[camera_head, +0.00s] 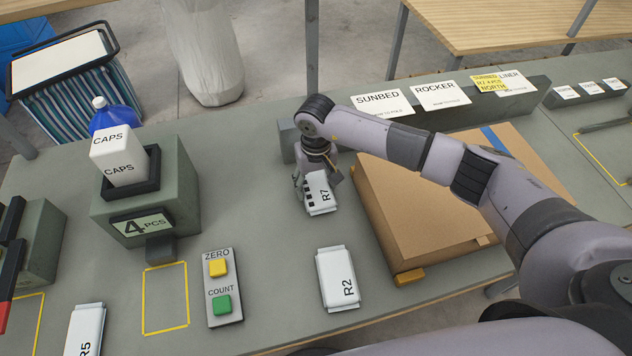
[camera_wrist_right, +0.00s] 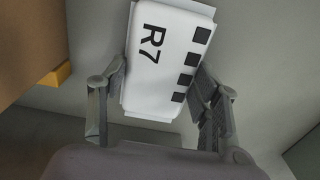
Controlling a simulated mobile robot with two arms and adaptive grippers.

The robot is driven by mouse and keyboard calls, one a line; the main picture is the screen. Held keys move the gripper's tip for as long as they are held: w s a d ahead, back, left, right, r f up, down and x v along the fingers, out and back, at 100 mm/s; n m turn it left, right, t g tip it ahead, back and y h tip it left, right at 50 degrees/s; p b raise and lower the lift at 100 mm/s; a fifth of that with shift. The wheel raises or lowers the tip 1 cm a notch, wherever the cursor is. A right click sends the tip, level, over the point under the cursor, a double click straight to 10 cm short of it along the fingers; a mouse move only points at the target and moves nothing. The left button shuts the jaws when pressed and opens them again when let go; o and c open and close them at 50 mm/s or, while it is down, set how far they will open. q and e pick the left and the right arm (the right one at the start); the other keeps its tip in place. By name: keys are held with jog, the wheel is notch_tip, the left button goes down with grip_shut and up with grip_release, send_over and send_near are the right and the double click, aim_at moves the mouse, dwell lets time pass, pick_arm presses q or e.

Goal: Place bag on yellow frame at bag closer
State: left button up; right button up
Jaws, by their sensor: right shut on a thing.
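A white bag marked R7 (camera_head: 321,196) is between the fingers of my right gripper (camera_head: 316,182), over the grey-green bench left of a cardboard box. In the right wrist view the bag (camera_wrist_right: 160,50) shows its label and a row of black squares, with a finger on each side. I cannot tell whether its underside touches the bench. A yellow frame (camera_head: 39,325) is partly in view at the far left, beside a green device with black and red parts (camera_head: 30,240), cut off by the picture edge; it bears no readable name. My left gripper is not in view.
An empty yellow frame (camera_head: 165,328) lies before the CAPS counter (camera_head: 150,190). The cardboard box (camera_head: 430,205) is right of the gripper. Bare bench (camera_head: 250,190) lies left of it.

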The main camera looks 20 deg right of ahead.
jog(key=shift+f, duration=0.2)
jog(key=o, duration=1.2)
jog(key=shift+r, duration=0.1)
jog(key=shift+c, duration=0.2)
